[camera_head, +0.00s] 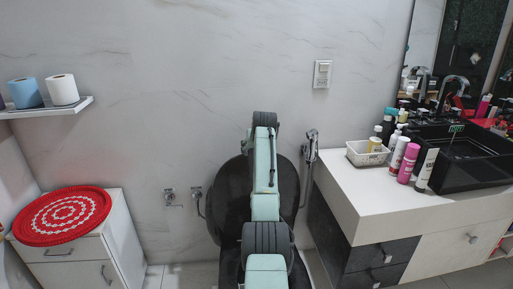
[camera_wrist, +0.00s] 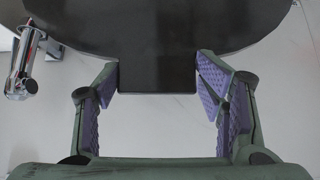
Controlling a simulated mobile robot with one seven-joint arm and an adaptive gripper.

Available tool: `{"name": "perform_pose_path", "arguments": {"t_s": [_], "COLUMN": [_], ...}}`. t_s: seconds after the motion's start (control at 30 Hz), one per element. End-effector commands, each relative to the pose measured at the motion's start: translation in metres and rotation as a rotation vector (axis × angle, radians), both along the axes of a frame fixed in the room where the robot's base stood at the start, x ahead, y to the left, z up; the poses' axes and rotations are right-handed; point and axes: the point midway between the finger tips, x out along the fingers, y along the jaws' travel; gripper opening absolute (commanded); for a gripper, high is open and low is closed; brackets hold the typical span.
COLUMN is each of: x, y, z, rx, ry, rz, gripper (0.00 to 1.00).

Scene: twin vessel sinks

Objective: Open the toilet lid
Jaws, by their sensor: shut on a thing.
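The toilet is black and stands against the wall in the head view. A large dark rounded panel, which looks like its lid (camera_head: 232,190), shows on both sides of my arm. The arm hides the middle of the toilet, and I cannot tell the lid's exact tilt. In the wrist view the lid (camera_wrist: 155,30) is a dark curved shape across the top, with a squared tab reaching down. My gripper (camera_wrist: 158,82) has its purple padded fingers on either side of this tab, shut on it. The head view does not show the fingertips.
A chrome valve (camera_wrist: 24,65) is left of the lid in the wrist view. A hand sprayer (camera_head: 311,148) hangs right of the toilet. A white cabinet with a red mat (camera_head: 62,216) stands left, and a vanity counter (camera_head: 345,190) with bottles and a black sink stands right.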

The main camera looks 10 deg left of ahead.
Motion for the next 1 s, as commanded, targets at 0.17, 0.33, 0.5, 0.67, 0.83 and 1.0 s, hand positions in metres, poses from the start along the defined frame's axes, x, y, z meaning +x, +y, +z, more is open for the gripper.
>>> {"name": "perform_pose_path", "arguments": {"t_s": [0.17,0.33,0.5,0.67,0.83,1.0], "x": [0.005,0.004,0.004,0.003,-0.004,-0.023], "y": [-0.002,-0.002,-0.001,-0.001,-0.003,-0.009], "z": [0.005,0.003,0.002,0.002,0.012,0.032], "rx": [0.004,0.002,0.003,0.002,0.003,0.003], "ry": [-0.028,-0.023,-0.020,-0.019,-0.022,-0.026], "rz": [-0.008,-0.007,-0.006,-0.004,-0.004,-0.004], "gripper": [0.66,0.77,0.78,0.78,0.78,0.78]}}
